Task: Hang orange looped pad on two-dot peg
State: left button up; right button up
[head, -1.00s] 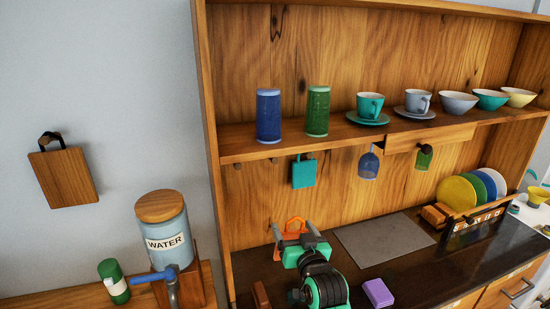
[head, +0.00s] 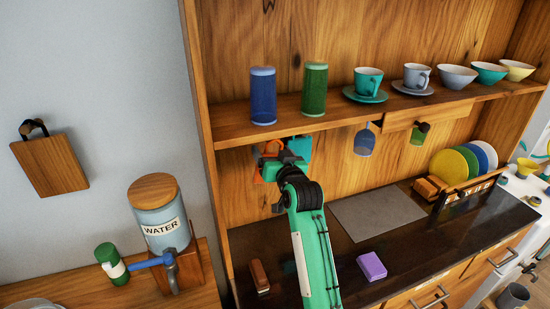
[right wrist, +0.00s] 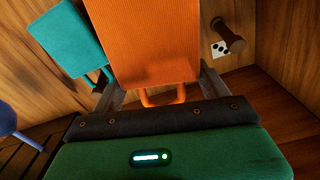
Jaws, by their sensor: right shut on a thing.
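The orange looped pad (right wrist: 155,45) fills the upper middle of the right wrist view, its loop (right wrist: 163,97) between my fingers. In the head view the orange pad (head: 268,147) shows partly behind my right gripper (head: 270,160), which is shut on it and holds it up under the shelf. A round dark wooden peg (right wrist: 229,36) stands out to the right of the pad in the wrist view, apart from it. A small white tag with black dots (right wrist: 221,49) sits beside this peg. My left gripper is not in view.
A teal pad (right wrist: 66,38) hangs close left of the orange pad in the wrist view. The shelf (head: 340,122) with cups and tumblers is just above my gripper. The grey mat (head: 375,217) below is empty.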

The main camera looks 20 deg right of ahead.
jog(key=shift+w+f+b, duration=0.1)
jog(key=shift+w+b, duration=0.3)
jog(key=shift+w, duration=0.35)
jog(key=w+f+b, duration=0.1)
jog(key=w+b, duration=0.1)
jog(key=w, duration=0.4)
jog(key=shift+f, duration=0.15)
jog(key=shift+w+a, duration=0.1)
dwell(0.4)
jog(key=o, duration=1)
jog(key=shift+f+b, duration=0.1)
jog(key=shift+b, duration=0.2)
